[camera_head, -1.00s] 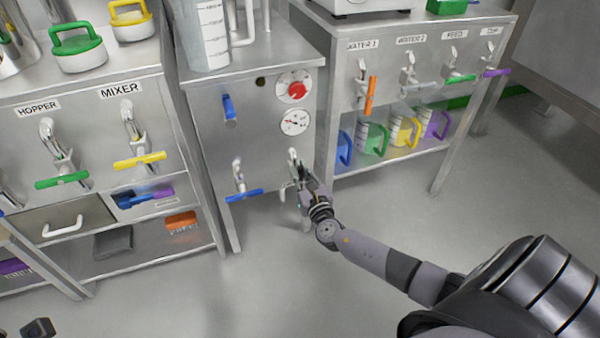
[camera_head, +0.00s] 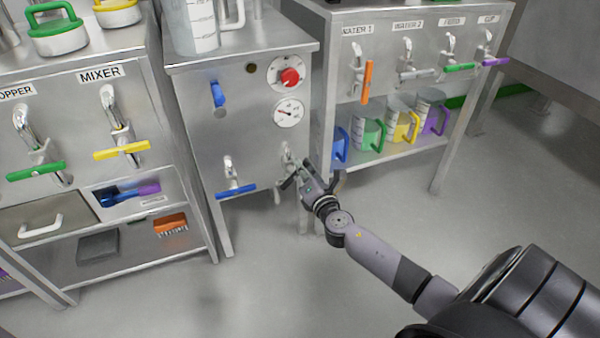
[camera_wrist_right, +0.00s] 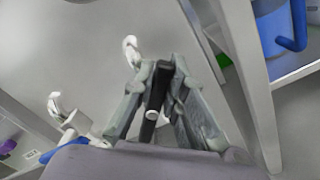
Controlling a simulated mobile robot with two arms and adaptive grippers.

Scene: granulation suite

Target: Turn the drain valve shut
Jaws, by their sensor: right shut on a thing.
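The right-hand lower tap (camera_head: 287,152) on the middle steel cabinet has a silver body and a spout; no label shows on it. My right gripper (camera_head: 297,180) reaches it from the lower right, tilted. In the right wrist view, my right gripper (camera_wrist_right: 160,80) is shut on the tap's dark handle (camera_wrist_right: 150,112), which lies between the two fingers. The silver tap body (camera_wrist_right: 131,48) shows beyond the fingers. The handle is mostly hidden by the gripper in the head view, so its exact angle is hard to tell. My left gripper is not in view.
A tap with a level blue handle (camera_head: 236,190) sits just left of the gripped one. Above are a red knob (camera_head: 290,77), a gauge (camera_head: 288,114) and a blue lever (camera_head: 217,94). A right-hand rack leg (camera_head: 321,130) stands close to my gripper. The floor in front is clear.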

